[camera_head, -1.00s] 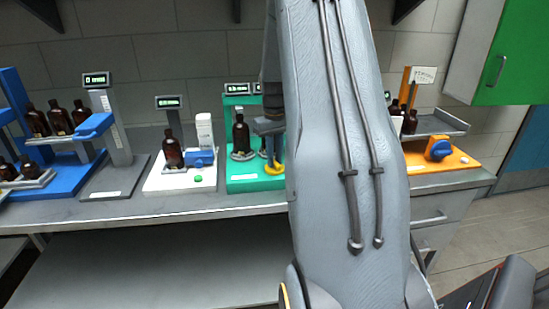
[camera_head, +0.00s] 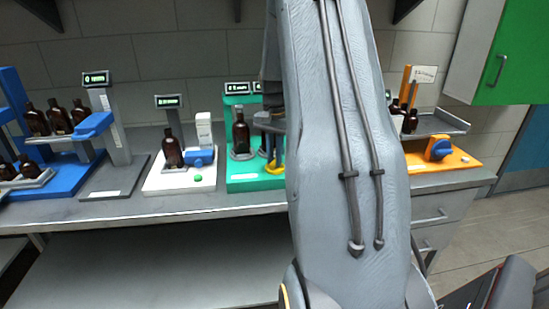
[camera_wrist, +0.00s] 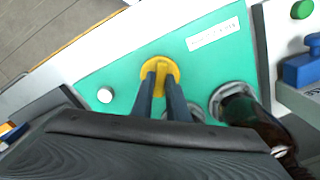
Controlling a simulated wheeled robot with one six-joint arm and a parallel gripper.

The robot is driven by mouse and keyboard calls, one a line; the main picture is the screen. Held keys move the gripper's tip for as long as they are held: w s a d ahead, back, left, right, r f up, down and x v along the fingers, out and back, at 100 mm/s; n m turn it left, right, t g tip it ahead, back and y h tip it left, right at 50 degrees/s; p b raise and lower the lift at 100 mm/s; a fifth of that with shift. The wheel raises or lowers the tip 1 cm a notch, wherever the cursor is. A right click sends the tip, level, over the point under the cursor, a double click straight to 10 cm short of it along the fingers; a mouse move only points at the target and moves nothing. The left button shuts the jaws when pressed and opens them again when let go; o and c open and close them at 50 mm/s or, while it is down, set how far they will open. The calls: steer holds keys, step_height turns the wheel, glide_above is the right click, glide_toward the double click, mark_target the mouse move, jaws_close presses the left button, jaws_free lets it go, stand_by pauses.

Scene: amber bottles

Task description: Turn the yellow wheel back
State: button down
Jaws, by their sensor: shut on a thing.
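The yellow wheel (camera_wrist: 159,66) sits on the green station (camera_wrist: 120,74) in the wrist view, a round disc with a raised grip across it. My gripper (camera_wrist: 160,84) is over it, its two dark fingers shut on the raised grip. In the head view, the gripper (camera_head: 272,160) is partly hidden behind my arm, at the right side of the green station (camera_head: 240,180). Only a bit of yellow shows there, low by the fingers. An amber bottle (camera_head: 240,134) stands on the green station, left of my gripper; it also shows in the wrist view (camera_wrist: 250,115).
A white station (camera_head: 170,184) with a blue knob, a green button and an amber bottle stands to the left. A blue stand (camera_head: 60,178) with several bottles is further left. An orange station (camera_head: 455,160) is at the right.

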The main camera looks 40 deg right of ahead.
steer(key=m, duration=0.5)
steer(key=shift+b, duration=0.3)
steer(key=m, duration=0.6)
steer(key=shift+r+b, duration=0.1)
steer(key=shift+b, duration=0.2)
steer(key=c, duration=1.7)
jaws_free()
step_height(320, 180, up, 8)
steer(key=shift+f+b, duration=0.1)
steer(key=shift+b, duration=1)
